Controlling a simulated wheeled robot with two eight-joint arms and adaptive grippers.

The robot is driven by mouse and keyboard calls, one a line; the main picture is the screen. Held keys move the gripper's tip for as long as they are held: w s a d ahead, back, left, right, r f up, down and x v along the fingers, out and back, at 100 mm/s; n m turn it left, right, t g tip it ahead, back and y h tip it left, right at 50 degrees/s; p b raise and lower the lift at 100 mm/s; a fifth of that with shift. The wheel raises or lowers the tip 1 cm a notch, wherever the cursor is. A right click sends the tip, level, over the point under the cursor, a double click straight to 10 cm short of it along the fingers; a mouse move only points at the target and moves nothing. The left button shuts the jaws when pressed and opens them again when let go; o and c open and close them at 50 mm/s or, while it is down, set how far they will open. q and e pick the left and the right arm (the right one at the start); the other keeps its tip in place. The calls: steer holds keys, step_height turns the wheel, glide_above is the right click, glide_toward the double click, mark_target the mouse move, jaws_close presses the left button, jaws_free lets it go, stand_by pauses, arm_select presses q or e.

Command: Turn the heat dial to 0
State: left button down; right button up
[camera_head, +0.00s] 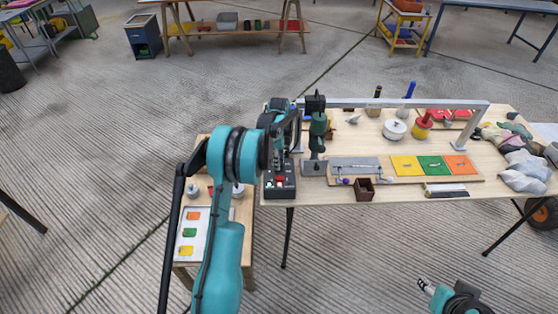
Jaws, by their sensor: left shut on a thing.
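A black control box (280,188) with a green and a red button on its front part sits at the left end of the wooden worktable (330,193). My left gripper (278,164) reaches down over the back part of this box. It is shut on what appears to be the heat dial, which the fingers hide. The dial's pointer and markings cannot be read. My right gripper (424,286) is low at the bottom right, in front of the table and away from the box. Its jaws are too small to judge.
A dark stand tool (317,135) stands close right of my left gripper. A grey rail frame (400,102) spans the table's back. A board with coloured squares (430,165) and a small brown box (365,190) lie to the right. A low side table (243,215) stands left.

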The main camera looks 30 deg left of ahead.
arm_select(q)
steer(key=n, duration=0.7)
steer(key=shift+p, duration=0.3)
steer(key=n, duration=0.8)
steer(key=shift+n, duration=0.3)
steer(key=n, duration=0.3)
steer(key=shift+n, duration=0.3)
steer(key=n, duration=0.4)
steer(key=shift+n+p, duration=0.3)
steer(key=n, duration=0.3)
steer(key=shift+n, duration=2.2)
